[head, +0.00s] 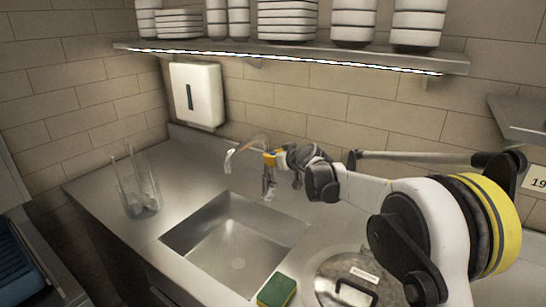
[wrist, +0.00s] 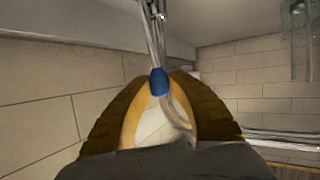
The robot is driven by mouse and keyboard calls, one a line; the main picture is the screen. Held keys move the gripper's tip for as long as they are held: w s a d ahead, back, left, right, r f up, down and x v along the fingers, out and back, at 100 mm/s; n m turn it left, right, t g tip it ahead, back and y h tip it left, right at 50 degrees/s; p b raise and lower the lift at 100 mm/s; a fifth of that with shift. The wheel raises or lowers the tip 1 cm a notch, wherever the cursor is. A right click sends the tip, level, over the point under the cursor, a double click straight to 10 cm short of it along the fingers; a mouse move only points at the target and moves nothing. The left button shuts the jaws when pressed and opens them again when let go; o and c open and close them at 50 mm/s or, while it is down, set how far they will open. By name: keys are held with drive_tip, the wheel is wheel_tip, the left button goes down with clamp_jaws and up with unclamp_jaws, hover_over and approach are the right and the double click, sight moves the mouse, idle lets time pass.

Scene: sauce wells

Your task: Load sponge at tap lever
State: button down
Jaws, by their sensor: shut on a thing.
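The sponge (head: 277,290), green on top with a yellow side, lies on the counter at the front right of the sink, apart from my gripper. The metal tap (head: 267,185) stands behind the sink, its curved spout reaching left. My gripper (head: 269,158) is at the upper part of the tap. In the wrist view my fingertips (wrist: 159,84) close on a small blue piece (wrist: 158,81), seemingly the tap lever's end, with metal tubes rising behind it. In the head view my gripper and wrist hide part of the lever.
The sink basin (head: 232,243) looks empty. A clear container (head: 139,197) stands on the counter at left. A lidded round pot (head: 345,284) sits right of the sponge. A shelf (head: 300,54) of stacked white dishes and a wall dispenser (head: 197,94) are above.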

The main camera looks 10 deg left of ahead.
drive_tip(key=shift+s+a+f+n+t, duration=0.15)
drive_tip(key=shift+s+n+t, duration=0.1)
drive_tip(key=shift+s, duration=0.2)
drive_tip(key=shift+s+a+f+n+t, duration=0.15)
drive_tip(key=shift+s+n, duration=0.1)
drive_tip(key=shift+s, duration=0.15)
drive_tip(key=shift+r, duration=0.1)
drive_tip(key=c, duration=1.2)
unclamp_jaws()
drive_tip(key=shift+c, duration=0.2)
drive_tip(key=v, duration=1.2)
